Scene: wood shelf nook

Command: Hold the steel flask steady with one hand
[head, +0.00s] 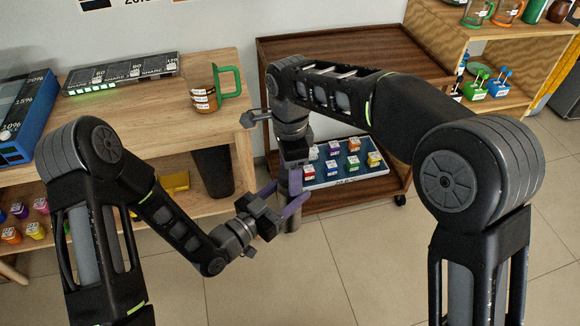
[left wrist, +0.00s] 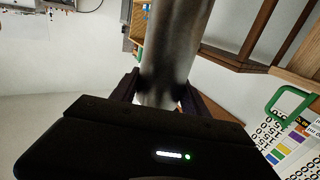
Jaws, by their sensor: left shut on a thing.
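The steel flask (head: 292,224) is a grey metal cylinder held in the air in front of the dark brown cart. Only its lower end shows clearly in the head view; its top is hidden by my grippers. My left gripper (head: 284,203) is shut on it, with purple fingers on either side. In the left wrist view the flask (left wrist: 175,45) stands between the two dark fingers (left wrist: 160,95). My right gripper (head: 295,180) points down right above the flask. Its fingers are mostly hidden, so I cannot tell whether it is open or touches the flask.
A wooden table (head: 160,115) at the left bears a mug with a green handle (head: 205,97), a blue box (head: 30,108) and a lit display strip (head: 120,75). The brown cart (head: 340,50) holds a tray of small coloured blocks (head: 312,178). The floor in front is clear.

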